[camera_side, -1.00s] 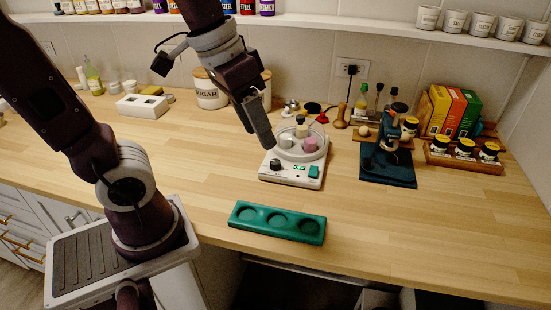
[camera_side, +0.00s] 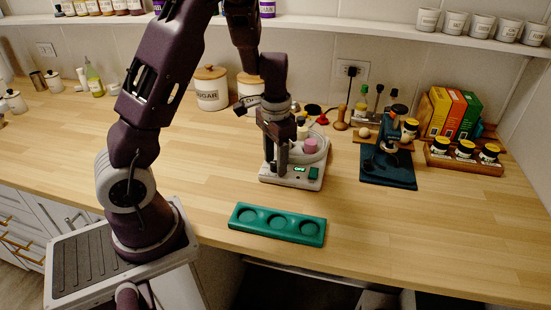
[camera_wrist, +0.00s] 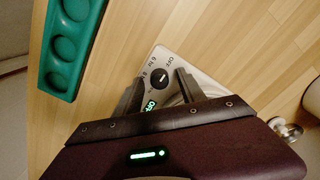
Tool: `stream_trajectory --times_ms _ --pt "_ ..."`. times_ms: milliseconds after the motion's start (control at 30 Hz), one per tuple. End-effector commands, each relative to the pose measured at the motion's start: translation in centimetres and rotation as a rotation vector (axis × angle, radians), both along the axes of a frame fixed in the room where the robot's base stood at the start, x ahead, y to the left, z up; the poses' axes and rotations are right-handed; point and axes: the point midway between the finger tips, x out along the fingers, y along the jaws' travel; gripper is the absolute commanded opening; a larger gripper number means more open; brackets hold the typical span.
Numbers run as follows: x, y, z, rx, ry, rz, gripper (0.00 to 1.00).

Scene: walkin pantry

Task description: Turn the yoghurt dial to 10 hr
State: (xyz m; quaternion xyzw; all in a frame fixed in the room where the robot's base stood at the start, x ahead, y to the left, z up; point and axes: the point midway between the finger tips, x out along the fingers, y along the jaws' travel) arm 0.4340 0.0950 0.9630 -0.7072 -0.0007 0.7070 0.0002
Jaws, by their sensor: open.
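The yoghurt maker (camera_side: 311,184) is a white appliance on the counter, with pale jars and a pink one (camera_side: 310,146) on its round top. Its black round dial (camera_wrist: 160,77) shows in the wrist view with printed marks around it, one of them OFF; the others are too small to read surely. A light line on the dial appears to point toward the OFF side. The green display (camera_side: 300,169) seems to read OFF; it also shows in the wrist view (camera_wrist: 150,104). My gripper (camera_side: 276,171) is open, fingers pointing down, one on either side of the dial, with contact unclear. In the side view it hides the dial.
A green tray with round hollows (camera_side: 278,223) lies in front of the yoghurt maker. A dark blue stand on a mat (camera_side: 388,173) is to the right. Sugar canisters (camera_side: 210,92) stand behind.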

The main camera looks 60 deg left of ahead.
Motion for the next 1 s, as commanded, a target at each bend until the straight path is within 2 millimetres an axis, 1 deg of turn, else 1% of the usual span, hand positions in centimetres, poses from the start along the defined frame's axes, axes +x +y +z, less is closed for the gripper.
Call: stream_trajectory --times_ms 100,133,200,267,300,367,567,733,867,1000 --pt "0.0 -0.02 0.03 0.0 0.0 0.0 0.47" --pt "-0.01 -0.02 0.03 -0.001 0.0 0.0 0.45" --pt "-0.01 -0.03 0.04 -0.001 0.0 0.0 0.31" --pt "-0.01 -0.04 0.05 -0.001 0.0 0.0 0.2" --pt "-0.01 -0.04 0.05 -0.001 0.0 -0.001 0.12" --pt "-0.01 -0.04 0.06 -0.001 0.0 -0.001 0.0" --pt "-0.01 -0.04 0.07 -0.001 0.0 0.003 0.0" --pt "-0.01 -0.03 0.09 -0.001 0.0 0.041 0.0" --pt "0.0 -0.03 0.1 -0.001 -0.001 0.109 0.0" --pt "0.02 -0.04 0.11 -0.002 -0.001 0.221 0.0"
